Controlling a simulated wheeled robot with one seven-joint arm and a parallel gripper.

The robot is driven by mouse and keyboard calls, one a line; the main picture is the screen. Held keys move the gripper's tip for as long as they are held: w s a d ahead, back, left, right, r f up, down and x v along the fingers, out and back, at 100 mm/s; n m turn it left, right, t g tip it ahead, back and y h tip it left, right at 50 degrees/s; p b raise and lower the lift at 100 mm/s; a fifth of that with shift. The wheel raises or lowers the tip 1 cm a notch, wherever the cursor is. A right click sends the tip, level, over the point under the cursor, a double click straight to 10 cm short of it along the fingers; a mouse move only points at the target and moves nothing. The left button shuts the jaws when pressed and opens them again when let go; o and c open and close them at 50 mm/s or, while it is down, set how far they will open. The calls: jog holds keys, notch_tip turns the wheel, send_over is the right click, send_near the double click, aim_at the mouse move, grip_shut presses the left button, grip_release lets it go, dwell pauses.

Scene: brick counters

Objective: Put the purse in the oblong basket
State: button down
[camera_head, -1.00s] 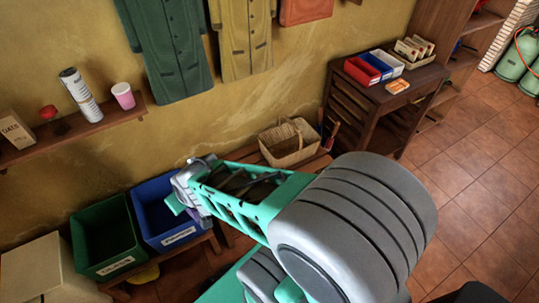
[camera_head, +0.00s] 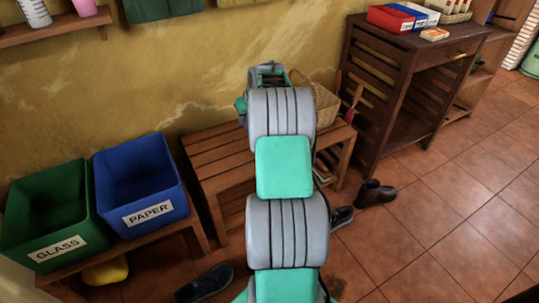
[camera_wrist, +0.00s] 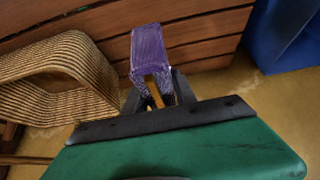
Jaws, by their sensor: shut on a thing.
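A purple purse (camera_wrist: 149,48) is in my gripper (camera_wrist: 158,90) in the wrist view. The dark fingers are shut on its near end, and the purse stands out beyond them, over the wooden slats. The oblong wicker basket (camera_wrist: 55,70) is to the left of the purse in the wrist view, apart from it. In the head view the basket (camera_head: 326,106) stands on the bench, partly hidden behind my arm. My gripper and the purse are hidden behind the arm in that view.
The slatted wooden bench (camera_head: 215,160) stands against the yellow wall. A blue paper bin (camera_head: 150,195) and a green glass bin (camera_head: 55,235) are to the left. A dark wooden cabinet (camera_head: 395,95) is close on the right. Shoes (camera_head: 375,193) lie on the floor.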

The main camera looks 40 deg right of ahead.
jog(key=d+f+b, duration=0.1)
jog(key=f, duration=0.3)
jog(key=d+f+b, duration=0.1)
jog(key=f+b, duration=0.1)
jog(key=f, duration=0.2)
jog(key=d+f+b, duration=0.1)
jog(key=f+b, duration=0.1)
jog(key=f, duration=0.2)
jog(key=shift+s+f, duration=0.15)
jog(key=shift+f, duration=0.25)
jog(key=shift+r, duration=0.1)
jog(key=c, duration=1.5)
grip_release()
jog(key=shift+f, duration=0.2)
jog(key=o, duration=0.5)
jog(key=shift+r, duration=0.1)
